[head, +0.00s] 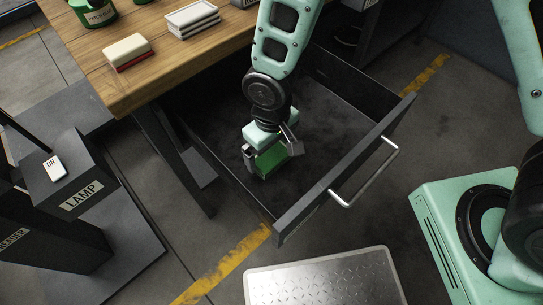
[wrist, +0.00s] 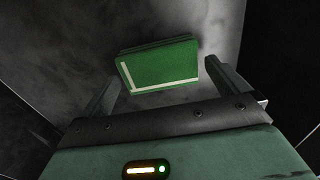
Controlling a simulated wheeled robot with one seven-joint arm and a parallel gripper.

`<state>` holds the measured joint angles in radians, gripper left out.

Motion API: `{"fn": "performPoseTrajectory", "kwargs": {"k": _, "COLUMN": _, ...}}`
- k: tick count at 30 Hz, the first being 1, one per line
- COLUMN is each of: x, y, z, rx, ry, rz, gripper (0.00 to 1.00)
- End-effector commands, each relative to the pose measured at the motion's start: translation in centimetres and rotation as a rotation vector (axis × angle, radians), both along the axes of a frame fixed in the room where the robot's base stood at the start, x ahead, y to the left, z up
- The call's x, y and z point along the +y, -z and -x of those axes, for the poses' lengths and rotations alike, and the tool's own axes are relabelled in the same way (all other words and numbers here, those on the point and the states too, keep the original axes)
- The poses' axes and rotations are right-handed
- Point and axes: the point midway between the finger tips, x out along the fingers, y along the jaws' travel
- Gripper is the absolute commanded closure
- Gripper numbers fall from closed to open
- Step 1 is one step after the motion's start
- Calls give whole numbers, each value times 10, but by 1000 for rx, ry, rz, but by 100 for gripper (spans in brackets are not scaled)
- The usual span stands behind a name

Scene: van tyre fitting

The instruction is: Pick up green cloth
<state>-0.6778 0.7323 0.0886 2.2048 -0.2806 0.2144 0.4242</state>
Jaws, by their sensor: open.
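The green cloth (head: 270,160) is a folded green block lying in the open dark drawer (head: 330,120). In the wrist view the green cloth (wrist: 160,67) has a pale L-shaped edge stripe. My gripper (head: 270,153) reaches down into the drawer, its fingers on either side of the cloth. In the wrist view my gripper (wrist: 160,82) is open, with the cloth between and just beyond the fingertips. Gaps show on both sides, wider on the right. I cannot tell the height between the fingertips and the drawer floor.
The drawer's front wall with a metal handle (head: 363,175) and its side walls surround my gripper. A lamp switch box (head: 80,190) stands at left.

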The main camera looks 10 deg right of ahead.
Motion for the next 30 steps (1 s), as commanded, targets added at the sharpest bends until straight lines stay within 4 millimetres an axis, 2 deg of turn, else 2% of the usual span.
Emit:
{"fn": "performPoseTrajectory", "kwargs": {"k": 1, "x": 0, "y": 10, "z": 0, "rx": 2, "ry": -1, "rz": 3, "gripper": 0}}
{"fn": "performPoseTrajectory", "kwargs": {"k": 5, "x": -1, "y": 21, "z": 0, "rx": 0, "ry": 1, "rz": 1, "gripper": 0}}
{"fn": "performPoseTrajectory", "kwargs": {"k": 13, "x": 0, "y": 23, "z": 0, "rx": -1, "ry": 1, "rz": 1, "gripper": 0}}
{"fn": "performPoseTrajectory", "kwargs": {"k": 16, "x": 0, "y": 23, "z": 0, "rx": 0, "ry": 1, "rz": 0, "gripper": 28}}
{"fn": "performPoseTrajectory", "kwargs": {"k": 17, "x": 0, "y": 23, "z": 0, "rx": -1, "ry": 1, "rz": 1, "gripper": 31}}
{"fn": "performPoseTrajectory", "kwargs": {"k": 19, "x": 0, "y": 23, "z": 0, "rx": 0, "ry": 1, "rz": 0, "gripper": 31}}
{"fn": "performPoseTrajectory", "kwargs": {"k": 20, "x": 0, "y": 23, "z": 0, "rx": 0, "ry": 1, "rz": 0, "gripper": 35}}
{"fn": "performPoseTrajectory", "kwargs": {"k": 26, "x": 0, "y": 21, "z": 0, "rx": -1, "ry": 1, "rz": -1, "gripper": 35}}
{"fn": "performPoseTrajectory", "kwargs": {"k": 30, "x": 0, "y": 5, "z": -1, "rx": -3, "ry": 0, "rz": -2, "gripper": 35}}
